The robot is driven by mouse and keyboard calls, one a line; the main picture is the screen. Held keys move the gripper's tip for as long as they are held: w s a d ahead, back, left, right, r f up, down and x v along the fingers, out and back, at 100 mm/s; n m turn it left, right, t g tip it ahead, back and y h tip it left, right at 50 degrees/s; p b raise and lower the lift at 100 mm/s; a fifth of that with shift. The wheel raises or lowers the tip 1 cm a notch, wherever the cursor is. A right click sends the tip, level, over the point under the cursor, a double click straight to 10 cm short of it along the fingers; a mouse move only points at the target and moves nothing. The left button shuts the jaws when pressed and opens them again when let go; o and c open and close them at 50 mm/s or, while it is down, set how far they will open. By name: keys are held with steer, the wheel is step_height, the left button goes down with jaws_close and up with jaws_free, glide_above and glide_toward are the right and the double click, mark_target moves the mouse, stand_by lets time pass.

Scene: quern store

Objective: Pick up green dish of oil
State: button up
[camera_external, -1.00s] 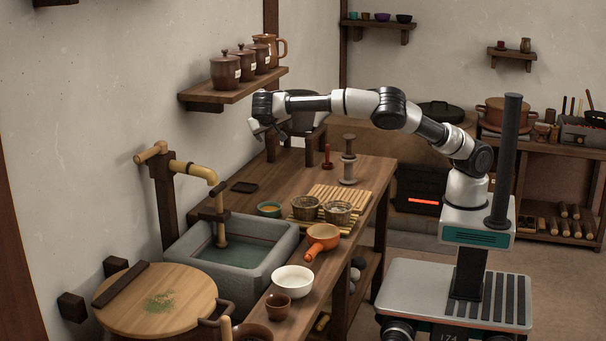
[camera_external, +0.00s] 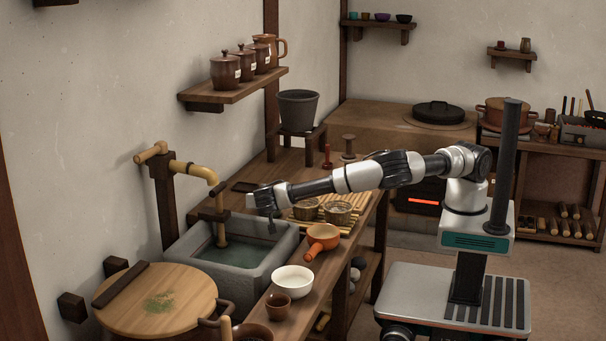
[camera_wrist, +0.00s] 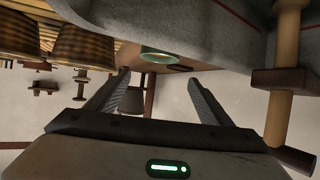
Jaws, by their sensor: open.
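The green dish of oil (camera_wrist: 158,55) shows in the wrist view just beyond and between my open fingers, near the grey basin's edge. Its rim is green, and the oil inside is hard to make out. In the external view my gripper covers the dish. My gripper (camera_external: 270,226) is low over the right back part of the stone basin, pointing down. In the wrist view, the gripper's two fingers (camera_wrist: 157,78) are spread apart with nothing between them.
The stone basin (camera_external: 284,248) with a bamboo spout (camera_external: 200,172) lies left of the gripper. A white bowl (camera_external: 294,281) is in front.

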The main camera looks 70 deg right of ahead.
steer(key=shift+f, duration=0.85)
steer(key=shift+w+d+f, duration=0.1)
steer(key=shift+d+f, duration=0.1)
steer(key=shift+f, duration=0.15)
steer(key=b+x, duration=0.1)
steer(key=x, duration=0.6)
steer(key=shift+d+r, duration=0.15)
steer(key=shift+r, duration=0.05)
